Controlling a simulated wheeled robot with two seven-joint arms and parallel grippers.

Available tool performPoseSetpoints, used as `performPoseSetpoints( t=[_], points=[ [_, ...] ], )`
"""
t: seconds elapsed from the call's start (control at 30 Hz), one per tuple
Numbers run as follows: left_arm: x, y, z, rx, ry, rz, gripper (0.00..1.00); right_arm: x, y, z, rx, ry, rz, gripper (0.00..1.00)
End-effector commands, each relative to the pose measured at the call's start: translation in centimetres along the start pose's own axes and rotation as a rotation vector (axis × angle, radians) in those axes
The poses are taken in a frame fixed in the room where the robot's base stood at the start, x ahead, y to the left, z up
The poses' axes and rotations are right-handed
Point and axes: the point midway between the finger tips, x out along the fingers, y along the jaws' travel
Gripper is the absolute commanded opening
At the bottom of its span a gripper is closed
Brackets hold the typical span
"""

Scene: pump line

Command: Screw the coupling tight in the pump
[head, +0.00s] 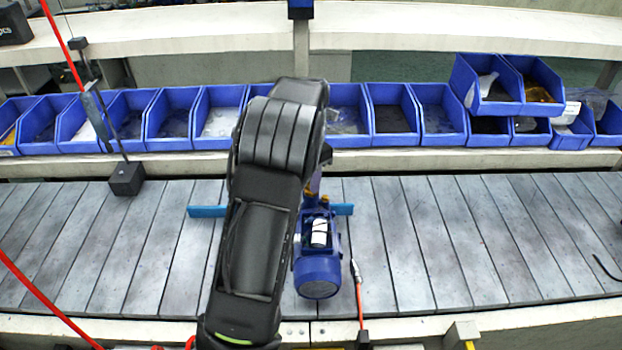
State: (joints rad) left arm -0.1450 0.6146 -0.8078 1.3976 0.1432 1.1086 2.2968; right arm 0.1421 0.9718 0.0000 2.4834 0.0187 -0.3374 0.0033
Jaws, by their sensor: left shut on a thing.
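The blue pump (318,275) stands on the slatted surface just right of the middle, with its rounded motor end towards me. A white and dark cylindrical part shows in its middle. My left arm covers the pump's left side and much of its far end. My left gripper (320,172) is over the far end of the pump, mostly hidden behind the arm, and is shut. A small brownish piece, which looks like the coupling (314,185), shows at the fingertips. How it sits in the pump cannot be seen. My right gripper is not in view.
A row of blue bins (440,125) lines the back, with two more stacked at the right. A blue bar (205,211) lies across behind the pump. A red-handled tool (358,285) is right of the pump. A black block (126,178) hangs at the left. The slats at right are largely clear.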

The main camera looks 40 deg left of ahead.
Motion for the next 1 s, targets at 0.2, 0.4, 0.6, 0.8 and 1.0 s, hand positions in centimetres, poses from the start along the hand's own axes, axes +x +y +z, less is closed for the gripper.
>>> performPoseSetpoints(
  t=[0.2, 0.4, 0.6, 0.8, 1.0],
  points=[
    [0.0, -0.01, 0.0, 0.0, 0.0, 0.0, 0.0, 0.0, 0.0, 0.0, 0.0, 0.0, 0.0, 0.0],
    [0.0, -0.01, 0.0, 0.0, 0.0, 0.0, 0.0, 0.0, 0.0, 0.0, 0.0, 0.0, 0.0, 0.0],
    [0.01, -0.01, 0.0, 0.099, 0.0, 0.0, 0.0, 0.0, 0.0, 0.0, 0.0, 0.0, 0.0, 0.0],
    [0.04, 0.0, -0.01, 0.297, 0.0, 0.0, 0.0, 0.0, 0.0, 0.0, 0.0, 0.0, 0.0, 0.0],
    [0.04, -0.01, -0.01, 0.303, 0.0, 0.0, 0.0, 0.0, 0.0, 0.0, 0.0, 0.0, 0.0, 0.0]
  ],
)
